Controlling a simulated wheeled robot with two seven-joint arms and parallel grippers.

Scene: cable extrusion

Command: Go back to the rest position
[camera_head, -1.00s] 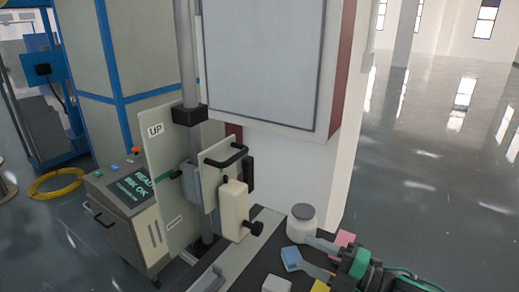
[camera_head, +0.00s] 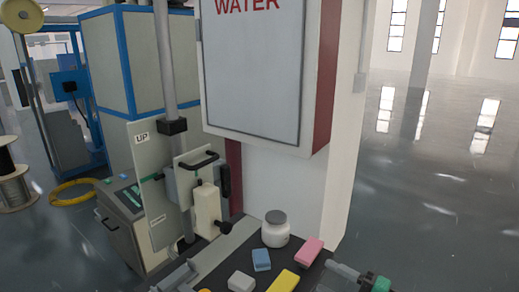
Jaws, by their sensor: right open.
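My right gripper (camera_head: 331,277) is at the bottom edge, right of centre, and only partly in frame. Its fingers are apart with nothing seen between them, just right of a yellow block (camera_head: 284,281) and below a pink block (camera_head: 309,250). Most of its arm is cut off by the frame. My left gripper is not in view.
A dark bench top (camera_head: 258,282) holds the blocks, a blue block (camera_head: 262,260), a white block (camera_head: 241,282) and a white jar (camera_head: 275,229). Behind stand a handled device (camera_head: 208,205) on a pole and a WATER cabinet (camera_head: 255,70). Open floor (camera_head: 440,200) lies right.

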